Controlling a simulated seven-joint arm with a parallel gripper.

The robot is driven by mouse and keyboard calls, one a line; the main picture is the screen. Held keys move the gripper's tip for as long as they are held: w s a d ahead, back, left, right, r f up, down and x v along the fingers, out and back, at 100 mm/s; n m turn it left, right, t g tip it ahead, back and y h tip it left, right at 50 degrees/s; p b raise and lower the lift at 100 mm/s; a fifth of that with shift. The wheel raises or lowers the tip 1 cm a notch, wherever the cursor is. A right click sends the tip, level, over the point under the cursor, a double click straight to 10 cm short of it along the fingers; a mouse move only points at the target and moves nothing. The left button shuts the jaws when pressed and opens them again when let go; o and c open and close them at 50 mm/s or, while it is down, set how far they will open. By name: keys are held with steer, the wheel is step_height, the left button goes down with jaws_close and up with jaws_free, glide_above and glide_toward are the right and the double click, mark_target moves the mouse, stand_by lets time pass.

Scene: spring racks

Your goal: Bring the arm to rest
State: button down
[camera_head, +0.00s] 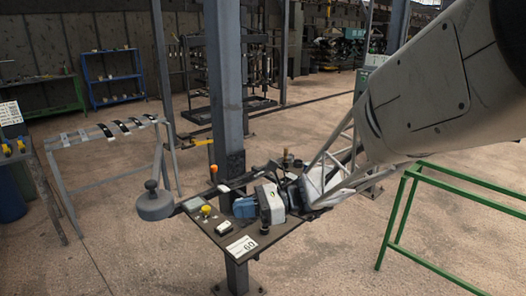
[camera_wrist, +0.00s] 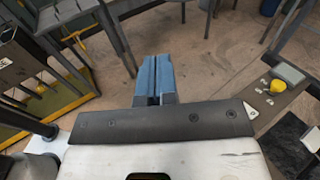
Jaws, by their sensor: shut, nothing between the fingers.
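My gripper (camera_head: 238,207) is in the middle of the head view, with its blue fingers pointing left over or just beside a dark control panel (camera_head: 222,240). The fingers are shut and empty. In the wrist view the two blue fingers of my gripper (camera_wrist: 155,62) lie side by side, with open floor beyond them. The pale grey arm comes in from the upper right of the head view. I cannot tell the exact gap between the fingers and the panel.
The panel carries a yellow knob (camera_head: 206,210), also at right in the wrist view (camera_wrist: 278,87). A grey column (camera_head: 226,90) rises close behind. A grey rack (camera_head: 62,150) holding several dark strips stands left, near a round grey weight (camera_head: 155,205). A green frame (camera_head: 395,215) stands right.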

steer(key=s+d+n+t+h, duration=0.3)
steer(key=s+d+n+h, duration=0.4)
steer(key=s+d, duration=0.3)
steer(key=s+d+r+n+t+h, duration=0.1)
steer(key=s+d+n+t+h, duration=0.3)
steer(key=d, duration=1.2)
steer(key=shift+s+r+n+h, duration=0.15)
steer(key=shift+s+n+h, duration=1.55)
steer(key=shift+s+h, duration=1.65)
steer(key=shift+s+y, duration=0.4)
steer(key=shift+y, duration=0.05)
